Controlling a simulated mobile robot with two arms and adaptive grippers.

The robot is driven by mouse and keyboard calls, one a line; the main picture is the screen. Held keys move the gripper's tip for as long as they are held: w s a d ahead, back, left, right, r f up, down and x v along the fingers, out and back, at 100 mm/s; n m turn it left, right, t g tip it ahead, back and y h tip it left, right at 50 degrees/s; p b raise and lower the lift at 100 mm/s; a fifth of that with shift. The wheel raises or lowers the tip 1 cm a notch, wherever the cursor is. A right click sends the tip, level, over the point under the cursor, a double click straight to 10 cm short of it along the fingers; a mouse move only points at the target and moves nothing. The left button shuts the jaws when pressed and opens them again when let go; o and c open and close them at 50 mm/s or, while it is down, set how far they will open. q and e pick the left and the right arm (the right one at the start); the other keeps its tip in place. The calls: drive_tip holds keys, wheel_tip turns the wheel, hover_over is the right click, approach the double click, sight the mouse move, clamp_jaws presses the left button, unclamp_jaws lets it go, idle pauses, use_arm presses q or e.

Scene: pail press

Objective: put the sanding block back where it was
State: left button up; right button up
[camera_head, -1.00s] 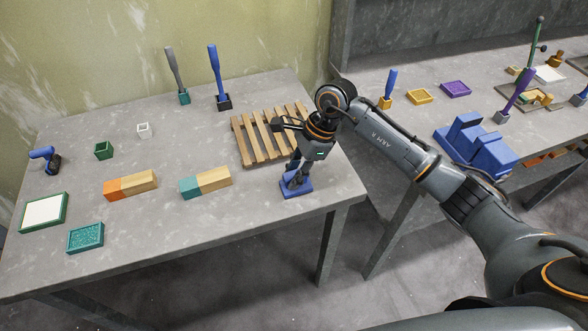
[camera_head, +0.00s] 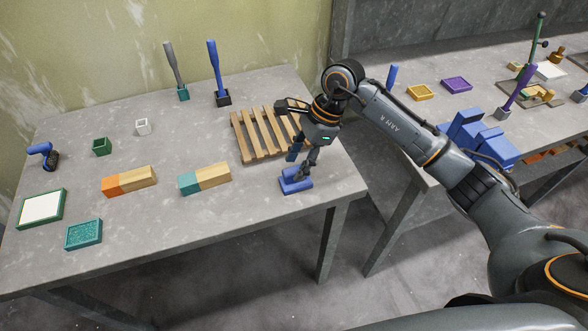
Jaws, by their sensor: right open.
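A blue block with a flat base (camera_head: 296,183), which looks like the sanding block, rests on the near right part of the left table, in front of the wooden slatted rack. My right gripper (camera_head: 303,168) is open, pointing down just above and behind the block. Its fingers partly cover the block's top, and I cannot tell whether they touch it. My left gripper is not in view.
On the same table (camera_head: 215,237) are the slatted rack (camera_head: 248,143), a teal-and-wood block (camera_head: 205,178), an orange-and-wood block (camera_head: 130,180), a teal tray (camera_head: 83,235) and a white panel (camera_head: 42,208). The front middle is clear.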

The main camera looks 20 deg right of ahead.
drive_tip(key=b+v, duration=0.2)
drive_tip(key=v, duration=0.7)
drive_tip(key=shift+s, duration=0.1)
